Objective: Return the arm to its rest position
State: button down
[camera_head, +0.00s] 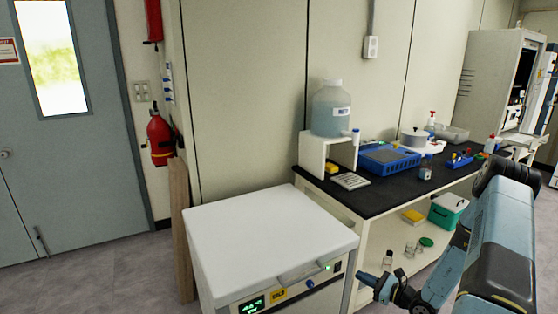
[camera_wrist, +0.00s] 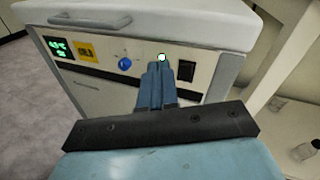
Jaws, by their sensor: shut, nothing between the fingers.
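My arm comes in from the right side of the head camera view, its blue and black links bent. My gripper (camera_head: 376,281) is at the arm's end, just to the right of the white freeze dryer (camera_head: 265,232). In the wrist view my gripper (camera_wrist: 155,68) shows its two fingers closed together with nothing between them. They point at the freeze dryer's front panel (camera_wrist: 100,50), near the green-lit button (camera_wrist: 162,57), the blue knob (camera_wrist: 125,64) and the black switch (camera_wrist: 186,70). I cannot tell whether the fingertips touch the panel. The lid is down.
A black-topped bench (camera_head: 375,195) stands to the right, holding a large water jug (camera_head: 331,110), a blue tray (camera_head: 388,158) and small labware. Its lower shelf holds a green bin (camera_head: 447,210) and jars. A fire extinguisher (camera_head: 161,140) hangs by the grey door (camera_head: 85,150). Floor at left is clear.

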jog(key=s+a+r+n+g, duration=0.3)
jog(key=r+n+g, duration=0.15)
jog(key=r, duration=0.45)
jog(key=s+a+r+n+g+h, duration=0.1)
jog(key=s+a+r+n+g, duration=0.25)
jog(key=r+n, duration=0.4)
jog(key=s+a+r+n+g, duration=0.2)
jog(key=a+r+n+g, duration=0.15)
jog(key=r, duration=0.75)
jog(key=s+d+r+n+t+h, duration=0.1)
jog(key=s+r+n+h, duration=0.3)
jog(key=s+r, duration=0.6)
jog(key=s+d+r+n+t+h, duration=0.2)
jog(key=s+r+n+t+h, duration=0.2)
jog(key=s+r+h, duration=0.3)
jog(key=s+r+n, duration=0.1)
jog(key=s+r, duration=0.2)
jog(key=s, duration=0.1)
jog(key=shift+h, duration=0.3)
jog(key=shift+d, duration=0.15)
